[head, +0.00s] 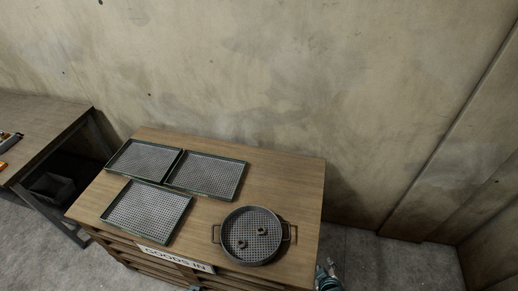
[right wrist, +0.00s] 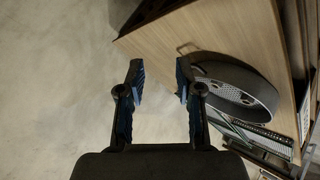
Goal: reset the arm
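My right gripper (head: 328,279) shows at the bottom edge of the head view, beside the right front corner of the wooden table. In the right wrist view my right gripper (right wrist: 159,82) has its two fingers apart with nothing between them. A round dark basket (head: 251,236) with two side handles stands on the table's right front part and holds two small ring-shaped parts (head: 262,232). The basket also shows in the right wrist view (right wrist: 262,92), to the right of the fingers and apart from them.
The wooden table (head: 285,180) carries three rectangular mesh trays (head: 145,157) on its left half and a "GOODS IN" sign (head: 175,258) on its front. A second table (head: 45,115) stands at the left. A concrete wall (head: 250,70) is behind. Grey floor lies at the right.

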